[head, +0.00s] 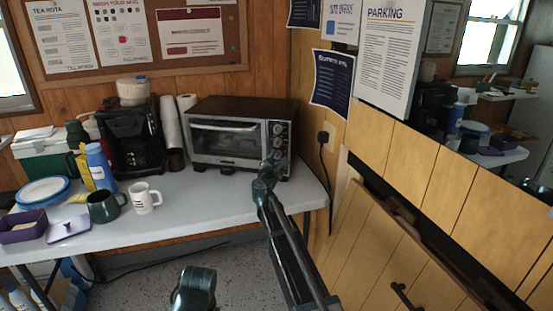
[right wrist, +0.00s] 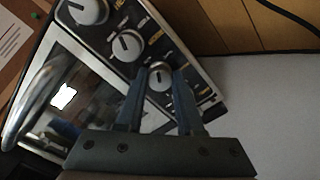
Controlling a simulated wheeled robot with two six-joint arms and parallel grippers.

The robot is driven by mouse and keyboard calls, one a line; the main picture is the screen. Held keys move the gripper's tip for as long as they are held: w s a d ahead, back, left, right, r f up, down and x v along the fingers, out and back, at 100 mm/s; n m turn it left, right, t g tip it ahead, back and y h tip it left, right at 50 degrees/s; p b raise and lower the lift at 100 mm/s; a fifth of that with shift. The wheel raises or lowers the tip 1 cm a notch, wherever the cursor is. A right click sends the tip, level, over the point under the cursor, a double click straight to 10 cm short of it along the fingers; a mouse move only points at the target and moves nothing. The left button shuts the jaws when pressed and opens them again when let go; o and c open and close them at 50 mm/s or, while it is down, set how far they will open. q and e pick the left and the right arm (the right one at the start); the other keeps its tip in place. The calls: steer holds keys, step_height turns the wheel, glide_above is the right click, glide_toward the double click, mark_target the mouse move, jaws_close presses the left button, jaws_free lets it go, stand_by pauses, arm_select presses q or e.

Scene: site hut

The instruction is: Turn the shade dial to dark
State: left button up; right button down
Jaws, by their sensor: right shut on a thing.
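The toaster oven (head: 232,136) stands at the right end of the white table, its door shut. Its right panel carries a column of round grey dials. In the right wrist view, a large dial (right wrist: 88,10) is at the top, a middle dial (right wrist: 126,46) below it, and a lower dial (right wrist: 159,76) sits between my fingers. My right gripper (right wrist: 158,84) is shut on that lower dial; in the head view it reaches the oven's panel (head: 275,160). Labels beside the dials are too blurred to read, so I cannot tell which is the shade dial or its setting.
A black coffee maker (head: 132,138) and stacked cups (head: 170,128) stand left of the oven. A white mug (head: 144,198), a dark mug (head: 104,206) and a blue bottle (head: 99,168) are farther left. The tabletop (head: 215,200) before the oven is clear. A wooden wall is at right.

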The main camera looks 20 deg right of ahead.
steer(key=m, duration=0.5)
steer(key=shift+m, duration=0.3)
stand_by(0.4)
steer(key=c, duration=0.5)
jaws_free()
steer(key=shift+c, duration=0.2)
